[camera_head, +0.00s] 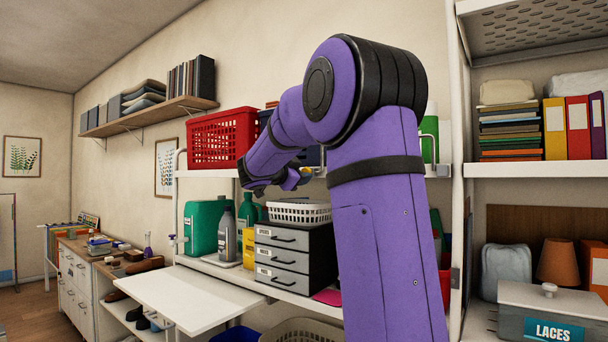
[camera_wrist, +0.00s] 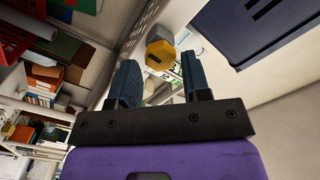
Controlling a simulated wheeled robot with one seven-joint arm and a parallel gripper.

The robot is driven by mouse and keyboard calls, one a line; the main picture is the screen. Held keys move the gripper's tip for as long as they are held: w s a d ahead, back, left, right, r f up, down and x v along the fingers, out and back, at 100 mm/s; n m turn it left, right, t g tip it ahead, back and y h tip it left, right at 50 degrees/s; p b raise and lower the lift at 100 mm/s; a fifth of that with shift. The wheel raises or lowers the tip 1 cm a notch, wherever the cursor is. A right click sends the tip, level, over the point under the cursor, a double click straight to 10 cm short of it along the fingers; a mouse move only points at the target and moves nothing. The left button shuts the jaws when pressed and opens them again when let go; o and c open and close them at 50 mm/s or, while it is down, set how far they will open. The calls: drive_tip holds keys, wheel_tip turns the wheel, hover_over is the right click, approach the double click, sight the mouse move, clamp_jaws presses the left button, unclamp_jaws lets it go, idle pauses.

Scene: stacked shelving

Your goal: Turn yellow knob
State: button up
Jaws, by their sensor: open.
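The yellow knob (camera_wrist: 160,55) shows in the wrist view as a yellow block with a grey part, beyond the tips of my fingers. My gripper (camera_wrist: 159,64) is open, with one dark blue finger on each side of the view and nothing held between them. The knob appears roughly in line with the gap, and a space seems to lie between it and the fingertips. In the head view my gripper (camera_head: 290,183) is by the upper shelf, partly hidden by my purple arm. A small yellowish patch (camera_head: 305,171) shows just past it.
A red basket (camera_head: 222,138) stands on the upper shelf, left of my arm. Below are a white basket (camera_head: 299,211), grey drawers (camera_head: 283,258) and green bottles (camera_head: 205,228). A white pull-out board (camera_head: 185,295) juts forward. A dark blue bin (camera_wrist: 255,25) shows in the wrist view.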

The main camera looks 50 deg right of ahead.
drive_tip(key=a, duration=0.3)
drive_tip(key=shift+s+a, duration=0.1)
drive_tip(key=shift+s, duration=0.05)
idle(0.7)
drive_tip(key=s+a+f+n+t+y, duration=0.1)
drive_tip(key=s+a+f+n+y, duration=0.5)
drive_tip(key=a, duration=0.5)
drive_tip(key=s+a+f+n+t+y, duration=0.1)
drive_tip(key=s+a+f+n+y, duration=0.5)
drive_tip(key=s+a+f+n, duration=0.3)
drive_tip(key=s+a+f+n+t+y, duration=0.1)
drive_tip(key=s+a+f+n+y, duration=0.5)
drive_tip(key=s+a+n, duration=0.4)
drive_tip(key=a+f, duration=0.1)
drive_tip(key=a, duration=0.2)
drive_tip(key=shift+s+f+n+t, duration=0.25)
drive_tip(key=shift+n+t, duration=0.05)
drive_tip(key=shift+n, duration=0.1)
drive_tip(key=shift+a, duration=0.1)
